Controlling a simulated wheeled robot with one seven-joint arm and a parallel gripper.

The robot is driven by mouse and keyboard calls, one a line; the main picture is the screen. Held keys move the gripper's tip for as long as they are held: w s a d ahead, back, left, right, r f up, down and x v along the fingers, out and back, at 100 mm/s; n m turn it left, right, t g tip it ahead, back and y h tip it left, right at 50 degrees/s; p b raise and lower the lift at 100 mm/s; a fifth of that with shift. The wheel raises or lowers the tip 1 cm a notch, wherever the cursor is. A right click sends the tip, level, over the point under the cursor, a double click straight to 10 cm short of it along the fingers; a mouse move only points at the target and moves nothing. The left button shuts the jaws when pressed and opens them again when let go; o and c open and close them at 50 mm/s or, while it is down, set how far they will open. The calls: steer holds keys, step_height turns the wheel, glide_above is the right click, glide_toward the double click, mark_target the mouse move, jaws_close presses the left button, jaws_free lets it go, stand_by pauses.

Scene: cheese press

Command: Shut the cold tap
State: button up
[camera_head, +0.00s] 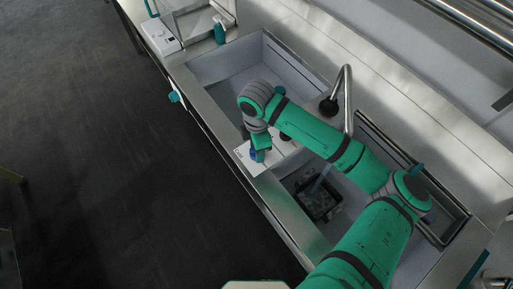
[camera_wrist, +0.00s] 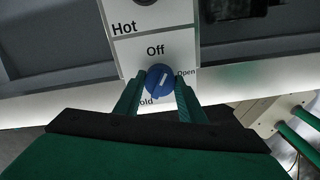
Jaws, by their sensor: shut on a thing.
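The cold tap is a round blue knob (camera_wrist: 159,82) on a white panel (camera_wrist: 155,25) in the wrist view. The panel reads "Hot", "Off" above the knob and "Open" to its right; "Cold" is partly hidden by a finger. The white line on the knob is tilted, its upper end leaning right of "Off". My gripper (camera_wrist: 160,92) is shut on the knob, one finger on each side. In the head view the knob (camera_head: 253,155) shows at the sink's front edge, beside my gripper (camera_head: 261,152).
A curved metal spout (camera_head: 346,90) stands behind my arm. A dark crate (camera_head: 318,204) sits in the right basin under the stream. The left basin (camera_head: 225,66) looks empty.

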steer(key=n, duration=0.6)
steer(key=shift+n, duration=0.3)
stand_by(0.4)
steer(key=o, duration=1)
steer(key=shift+o, duration=0.2)
step_height(320, 180, up, 11)
steer(key=shift+f, duration=0.1)
